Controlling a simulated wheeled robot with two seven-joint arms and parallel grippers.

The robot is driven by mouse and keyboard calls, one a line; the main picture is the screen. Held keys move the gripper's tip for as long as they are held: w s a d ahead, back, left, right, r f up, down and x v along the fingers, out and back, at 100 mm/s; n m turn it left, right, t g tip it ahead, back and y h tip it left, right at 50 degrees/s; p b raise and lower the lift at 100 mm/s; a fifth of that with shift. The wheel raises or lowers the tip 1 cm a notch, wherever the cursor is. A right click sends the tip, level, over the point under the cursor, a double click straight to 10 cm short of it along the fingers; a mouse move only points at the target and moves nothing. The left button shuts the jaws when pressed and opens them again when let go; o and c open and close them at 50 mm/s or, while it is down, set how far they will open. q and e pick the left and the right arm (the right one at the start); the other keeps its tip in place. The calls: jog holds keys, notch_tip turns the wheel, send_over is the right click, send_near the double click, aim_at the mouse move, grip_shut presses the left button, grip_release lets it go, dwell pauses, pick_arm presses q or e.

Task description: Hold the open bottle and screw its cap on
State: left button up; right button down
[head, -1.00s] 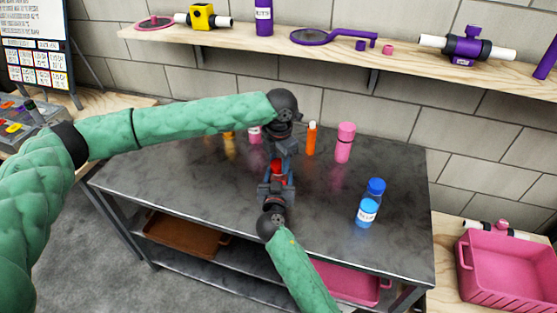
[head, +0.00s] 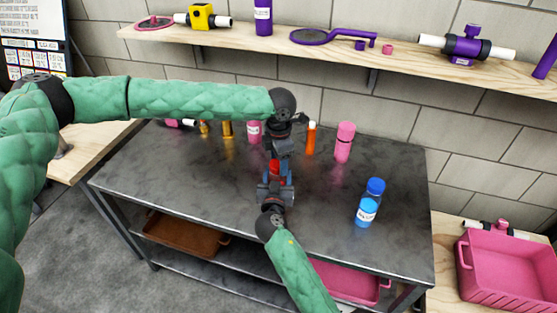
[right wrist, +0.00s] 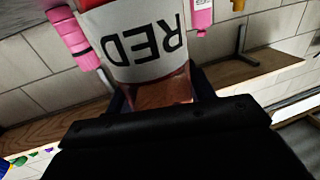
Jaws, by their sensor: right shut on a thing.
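The red bottle (head: 274,168) is upright above the middle of the table, mostly hidden between my two grippers. In the right wrist view it fills the top centre, with a white label (right wrist: 135,42) reading RED upside down. My right gripper (head: 275,184) comes from the front and is shut on the bottle's body. My left gripper (head: 280,152) points down from above, right at the bottle's top. The cap cannot be made out, and the left fingers are too hidden to tell whether they grip it.
A blue bottle (head: 368,203) stands at the right of the dark table (head: 200,175). A pink bottle (head: 344,143), an orange bottle (head: 311,139), another pink bottle (head: 254,133) and gold bottles (head: 227,130) stand along the back. A wall shelf (head: 340,60) runs behind.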

pick_arm(q)
jog(key=shift+o, duration=0.2)
jog(key=shift+s+r, duration=0.1)
jog(key=shift+r, duration=2.1)
jog(key=shift+c, duration=0.5)
